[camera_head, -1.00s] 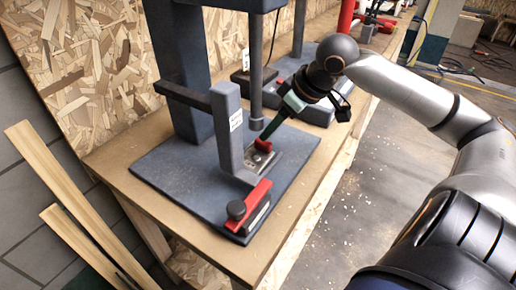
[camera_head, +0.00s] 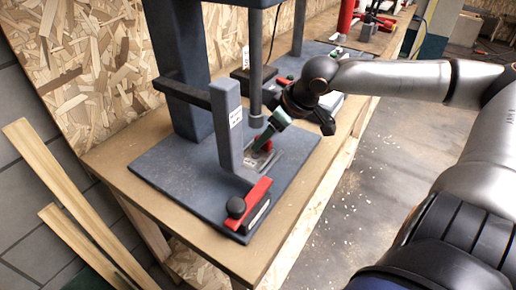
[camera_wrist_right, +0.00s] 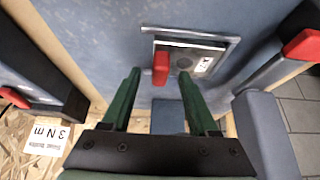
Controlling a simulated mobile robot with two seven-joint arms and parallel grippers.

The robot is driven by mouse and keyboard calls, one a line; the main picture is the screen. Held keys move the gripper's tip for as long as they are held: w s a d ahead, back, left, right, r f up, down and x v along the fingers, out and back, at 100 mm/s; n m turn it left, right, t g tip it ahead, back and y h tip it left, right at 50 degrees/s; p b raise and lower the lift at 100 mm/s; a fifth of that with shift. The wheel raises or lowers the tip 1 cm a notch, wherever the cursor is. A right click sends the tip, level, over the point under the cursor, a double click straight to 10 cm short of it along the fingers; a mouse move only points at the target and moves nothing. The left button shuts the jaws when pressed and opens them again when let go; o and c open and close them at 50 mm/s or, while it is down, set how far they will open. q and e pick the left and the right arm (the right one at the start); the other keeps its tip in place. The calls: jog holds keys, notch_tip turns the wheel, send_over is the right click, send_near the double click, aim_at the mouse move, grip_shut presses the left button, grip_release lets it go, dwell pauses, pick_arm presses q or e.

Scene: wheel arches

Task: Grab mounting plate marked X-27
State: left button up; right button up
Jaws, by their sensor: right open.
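A small grey metal plate (camera_head: 262,161) lies on the blue-grey base of a press-like fixture. In the right wrist view the plate (camera_wrist_right: 205,43) has a red knob or lever (camera_wrist_right: 160,66) and a small white label whose text is too small to read. My right gripper (camera_head: 262,141) is at the plate from behind and to the right, its green fingers slanting down to it. In the right wrist view the fingers (camera_wrist_right: 160,75) are apart, with the red knob between or just beyond their tips. Whether they touch it cannot be told. My left gripper is not in view.
A labelled upright post (camera_head: 227,135) stands left of the plate, and a round column (camera_head: 256,70) hangs behind it. A red lever (camera_head: 248,203) is at the base's front. A similar fixture stands further back on the wooden bench (camera_head: 125,155). Floor to the right is clear.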

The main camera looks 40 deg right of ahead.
grip_shut()
dwell(0.3)
dwell(0.4)
